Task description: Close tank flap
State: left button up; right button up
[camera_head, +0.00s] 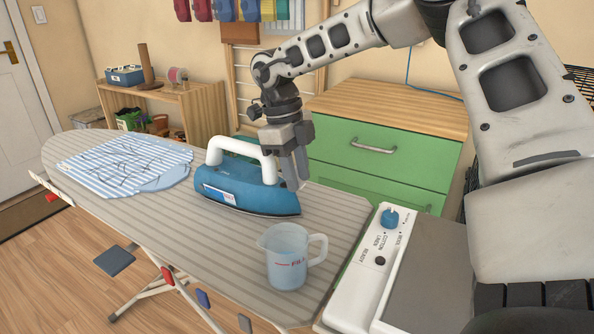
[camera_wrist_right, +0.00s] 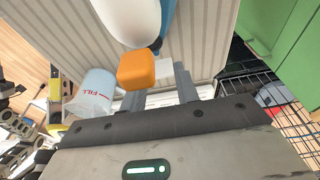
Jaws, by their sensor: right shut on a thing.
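A blue iron (camera_head: 240,185) with a white handle (camera_head: 235,148) rests on the striped ironing board, its pointed end toward the right. My right gripper (camera_head: 294,174) reaches down at that end. In the right wrist view, an orange block (camera_wrist_right: 136,70), which looks like the tank flap, is at the fingertips of my right gripper (camera_wrist_right: 160,92), by the end of the white handle. The gripper is shut on it, though the exact contact is partly hidden. The flap is hidden in the head view. My left gripper is not in view.
A clear measuring jug (camera_head: 287,262) marked FILL stands in front of the iron on the board (camera_head: 215,240). A striped cloth (camera_head: 120,160) lies to the left. A white control panel (camera_head: 362,285) with a blue knob is at right. Green drawers (camera_head: 375,160) stand behind.

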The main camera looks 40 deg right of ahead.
jog(key=o, duration=0.7)
jog(key=shift+o, duration=0.2)
jog(key=p+v, duration=0.2)
jog(key=v, duration=1.4)
jog(key=shift+d+f, duration=0.1)
jog(key=shift+d, duration=0.05)
